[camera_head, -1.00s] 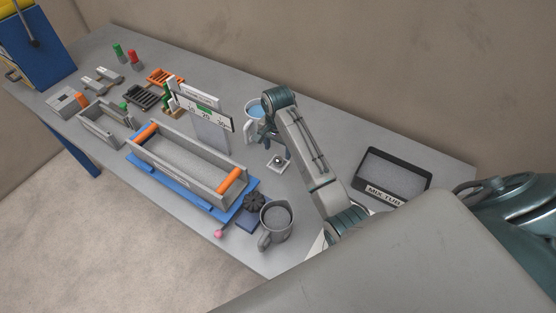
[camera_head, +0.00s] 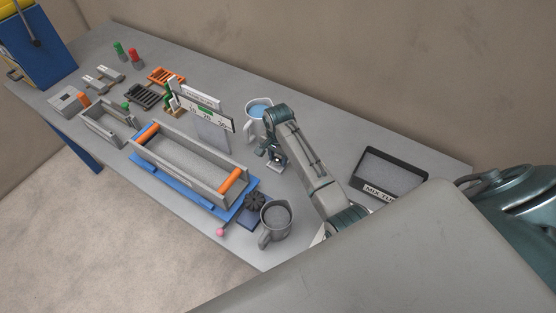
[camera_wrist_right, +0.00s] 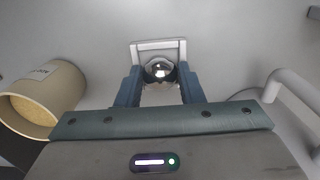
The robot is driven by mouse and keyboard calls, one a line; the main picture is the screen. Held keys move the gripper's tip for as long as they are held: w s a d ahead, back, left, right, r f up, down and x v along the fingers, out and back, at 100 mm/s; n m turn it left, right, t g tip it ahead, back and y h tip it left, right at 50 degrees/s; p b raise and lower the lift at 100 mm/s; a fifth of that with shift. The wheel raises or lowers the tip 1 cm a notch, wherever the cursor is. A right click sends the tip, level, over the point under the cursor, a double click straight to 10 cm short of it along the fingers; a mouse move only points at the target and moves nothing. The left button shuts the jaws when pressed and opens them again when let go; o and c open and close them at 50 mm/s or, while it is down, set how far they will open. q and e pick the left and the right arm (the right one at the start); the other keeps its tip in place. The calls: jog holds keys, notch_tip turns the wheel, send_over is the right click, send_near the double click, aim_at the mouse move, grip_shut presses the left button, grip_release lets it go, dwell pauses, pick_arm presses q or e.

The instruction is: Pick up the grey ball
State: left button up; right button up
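The grey ball (camera_wrist_right: 159,71) is shiny and sits on a small white square holder (camera_wrist_right: 158,47) on the table. The holder also shows in the head view (camera_head: 275,167), where the ball is largely hidden by my right gripper (camera_head: 269,155). In the right wrist view my right gripper (camera_wrist_right: 160,78) points down at the ball. Its two blue fingers stand one on each side of the ball, with what looks like a narrow gap to it. The left gripper is not in view.
A mug with blue contents (camera_head: 258,109) stands just behind the right gripper. A grey jug (camera_head: 275,218) stands in front, near the table's edge. A black-framed tray (camera_head: 385,174) lies to the right, and a long trough with orange handles (camera_head: 190,165) to the left.

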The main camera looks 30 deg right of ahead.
jog(key=shift+c, duration=1.2)
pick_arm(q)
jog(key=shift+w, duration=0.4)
pick_arm(e)
jog(key=shift+w+r, duration=0.1)
jog(key=shift+r, duration=0.05)
